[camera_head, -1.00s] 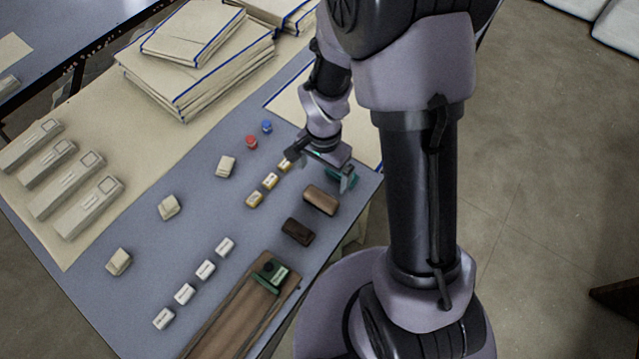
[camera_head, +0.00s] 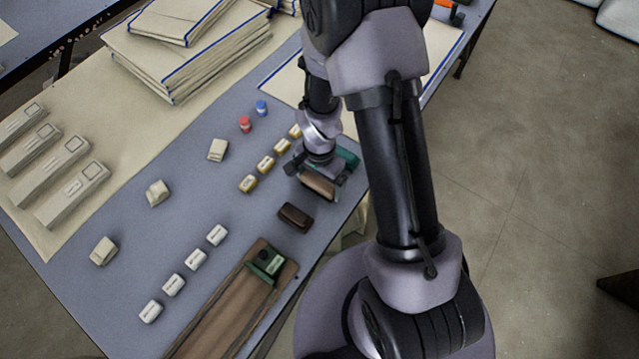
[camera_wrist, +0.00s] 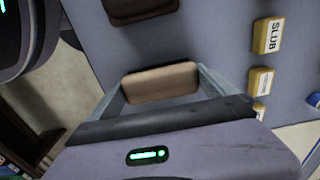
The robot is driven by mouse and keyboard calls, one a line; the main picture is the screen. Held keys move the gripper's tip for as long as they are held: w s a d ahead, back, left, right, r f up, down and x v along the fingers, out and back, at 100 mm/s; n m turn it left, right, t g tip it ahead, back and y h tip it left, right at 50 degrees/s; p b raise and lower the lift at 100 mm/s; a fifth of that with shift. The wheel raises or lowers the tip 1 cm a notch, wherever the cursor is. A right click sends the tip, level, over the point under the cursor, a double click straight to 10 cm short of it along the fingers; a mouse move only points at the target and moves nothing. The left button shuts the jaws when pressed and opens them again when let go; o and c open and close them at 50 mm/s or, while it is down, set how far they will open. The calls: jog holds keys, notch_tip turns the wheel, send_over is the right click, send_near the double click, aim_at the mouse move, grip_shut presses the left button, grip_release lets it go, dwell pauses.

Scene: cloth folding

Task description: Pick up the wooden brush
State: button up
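A light brown wooden block, which I take to be the wooden brush (camera_head: 318,185), lies on the grey-blue table near its right edge. It also shows in the wrist view (camera_wrist: 160,82). My gripper (camera_head: 317,182) is low over it. In the wrist view my gripper (camera_wrist: 163,85) has its fingers spread wide at the two ends of the block. The fingers look very close to the ends; I cannot tell whether they touch. The block appears to rest on the table. My wrist hides part of it in the head view.
A darker brown block (camera_head: 295,216) lies just in front. A green object (camera_head: 347,158) is close behind my gripper. Yellow labelled blocks (camera_head: 266,164) stand to the left. A wooden board (camera_head: 225,310) with a green-and-black piece (camera_head: 267,262) lies at the front.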

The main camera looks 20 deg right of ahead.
aim_at(319, 181)
jog(key=c, duration=0.5)
jog(key=shift+r, duration=0.2)
notch_tip(319, 181, up, 4)
jog(key=shift+f+p, duration=0.25)
jog(key=shift+p, duration=0.9)
jog(key=s+d+r+p, duration=0.1)
jog(key=s+d+p, duration=0.1)
jog(key=s+d, duration=0.8)
jog(key=shift+d+p, duration=0.4)
jog(key=shift+d, duration=0.8)
